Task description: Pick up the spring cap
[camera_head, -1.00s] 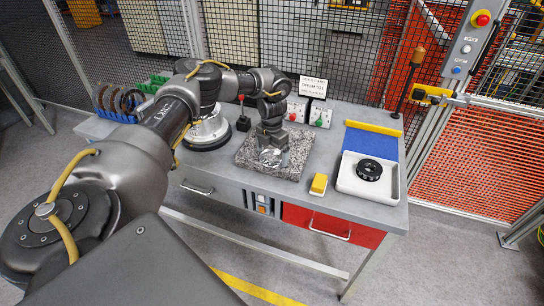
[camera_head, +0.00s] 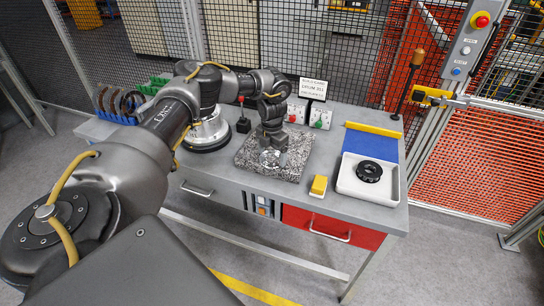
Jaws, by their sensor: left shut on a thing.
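My left gripper (camera_head: 271,148) reaches in from the left and points down over the speckled granite plate (camera_head: 294,164) on the bench. It is shut on a small, shiny, silvery piece, taken to be the spring cap (camera_head: 270,158). The gripper hides much of this piece, and I cannot tell whether it touches the plate. My right gripper is not in view.
A white tray (camera_head: 346,184) with a black round part (camera_head: 369,171) sits at the bench's right end, by a blue mat (camera_head: 372,143). A yellow block (camera_head: 319,185) stands near the front edge. A silvery round base (camera_head: 207,134) and blue rack (camera_head: 117,110) stand left.

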